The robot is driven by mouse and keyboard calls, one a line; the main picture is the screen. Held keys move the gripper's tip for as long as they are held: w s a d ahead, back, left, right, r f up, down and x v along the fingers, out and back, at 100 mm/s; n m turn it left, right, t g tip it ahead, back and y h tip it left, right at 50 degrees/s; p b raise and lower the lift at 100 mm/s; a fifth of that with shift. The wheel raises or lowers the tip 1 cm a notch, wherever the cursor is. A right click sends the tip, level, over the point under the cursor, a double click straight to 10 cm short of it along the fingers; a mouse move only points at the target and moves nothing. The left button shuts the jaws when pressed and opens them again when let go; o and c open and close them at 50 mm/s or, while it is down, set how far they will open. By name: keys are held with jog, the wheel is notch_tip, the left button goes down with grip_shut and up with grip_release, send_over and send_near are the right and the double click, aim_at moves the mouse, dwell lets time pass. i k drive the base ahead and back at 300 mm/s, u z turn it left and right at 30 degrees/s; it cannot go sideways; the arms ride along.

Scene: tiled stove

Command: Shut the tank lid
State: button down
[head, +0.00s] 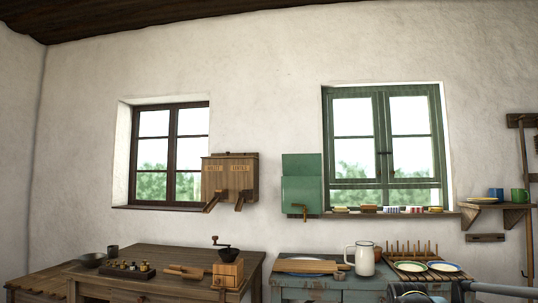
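A green tank (302,195) hangs on the white wall between the two windows, with a brass-coloured tap at its lower front. Its lid (301,166) looks raised, standing upright as a flat green panel above the tank body. The tank's inside cannot be seen from here. My gripper (412,294) shows only in part at the bottom edge, right of centre, below and to the right of the tank and well apart from it. Its fingertips are not clear, so I cannot tell whether it is open or shut.
A wooden two-spout wall box (230,178) hangs left of the tank. A shelf (465,215) with small items lies to its right. Below stands a blue-grey table (290,284) with a white jug (365,259), a board and plates. A brown table (160,256) holds a coffee grinder (228,270).

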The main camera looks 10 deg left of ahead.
aim_at(294, 164)
jog(key=u, duration=0.55)
jog(key=k, duration=0.85)
jog(key=u, duration=0.95)
jog(key=i, duration=1.3)
jog(key=z, duration=0.9)
jog(key=i, duration=0.8)
jog(key=z, duration=0.85)
jog(key=i, duration=0.35)
jog(key=z, duration=0.25)
